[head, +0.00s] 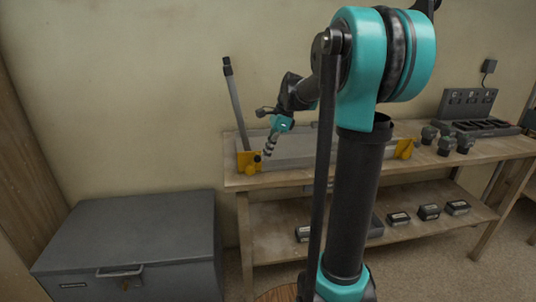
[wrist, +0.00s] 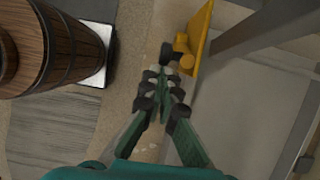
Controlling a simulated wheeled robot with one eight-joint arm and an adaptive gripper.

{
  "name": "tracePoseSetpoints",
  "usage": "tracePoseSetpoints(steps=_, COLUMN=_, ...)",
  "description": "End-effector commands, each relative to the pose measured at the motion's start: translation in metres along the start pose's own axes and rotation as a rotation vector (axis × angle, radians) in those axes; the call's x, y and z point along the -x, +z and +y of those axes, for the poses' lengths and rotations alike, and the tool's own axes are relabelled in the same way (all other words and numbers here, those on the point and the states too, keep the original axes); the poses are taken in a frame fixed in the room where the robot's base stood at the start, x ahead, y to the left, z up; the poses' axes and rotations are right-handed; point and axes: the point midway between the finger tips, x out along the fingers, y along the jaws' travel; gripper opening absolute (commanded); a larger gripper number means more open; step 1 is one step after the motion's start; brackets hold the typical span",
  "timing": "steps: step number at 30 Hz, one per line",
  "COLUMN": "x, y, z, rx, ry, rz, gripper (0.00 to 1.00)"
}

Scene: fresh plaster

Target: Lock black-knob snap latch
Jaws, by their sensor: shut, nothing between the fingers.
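A long grey device (head: 300,147) with yellow end brackets lies on the wooden bench. Its left yellow bracket (head: 244,160) carries a small black knob (head: 257,158) at the front corner. In the wrist view, the yellow bracket (wrist: 201,33) is at the top, with a dark round end, apparently the black knob (wrist: 167,50), beside its yellow stubs. My gripper (head: 267,151) is shut and empty, pointing down just above and right of the knob. In the wrist view my fingertips (wrist: 164,82) are together just below the knob. Whether they touch it cannot be told.
A grey bar (head: 235,102) rises from the device's left end. A grey chest (head: 135,245) stands left of the bench (head: 480,152). Dark round items (head: 446,144) and a black rack (head: 468,110) sit at the right. A wooden barrel (wrist: 85,55) shows in the wrist view.

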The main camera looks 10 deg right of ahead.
Motion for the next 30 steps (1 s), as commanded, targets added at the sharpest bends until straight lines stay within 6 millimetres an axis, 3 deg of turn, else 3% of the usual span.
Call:
tracePoseSetpoints(steps=11, x=0.002, y=0.013, z=0.001, rx=0.004, ry=0.002, rz=0.104, gripper=0.0)
tracePoseSetpoints(steps=21, x=0.002, y=0.04, z=0.0, rx=0.004, ry=0.001, rz=0.347, gripper=0.0)
tracePoseSetpoints(steps=30, x=-0.004, y=0.061, z=0.0, rx=0.001, ry=0.0, rz=0.341, gripper=0.0)
